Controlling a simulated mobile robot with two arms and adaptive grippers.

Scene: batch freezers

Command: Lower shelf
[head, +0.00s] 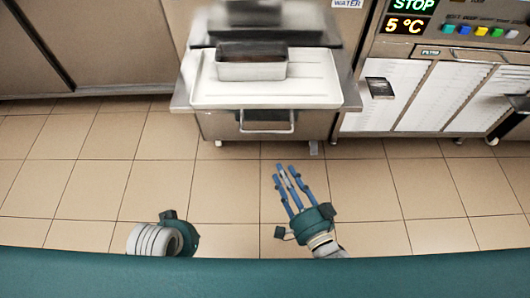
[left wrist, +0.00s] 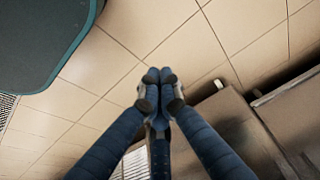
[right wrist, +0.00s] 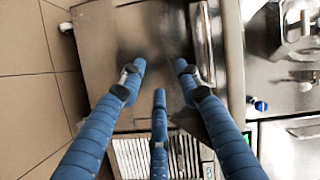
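A white tray-like shelf (head: 310,92) sticks out from the front of the metal freezer unit (head: 215,125) in the head view. A metal pan (head: 252,70), dark inside, sits on it. A bar handle (head: 267,127) is below the shelf on the unit's front. My right gripper (head: 284,172) is in front of and below the unit, its blue fingers spread and empty. In the right wrist view my right gripper (right wrist: 160,75) faces a metal front. My left gripper's fingers are hidden in the head view. In the left wrist view my left gripper (left wrist: 159,78) has its fingertips together, with nothing visible between them.
A second machine (head: 420,88) with a lit "STOP" and "5 °C" panel stands at the right. Brown cabinets (head: 95,40) stand at the left. The tiled floor (head: 80,185) in front is clear. A teal surface (head: 260,277) spans the bottom of the head view.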

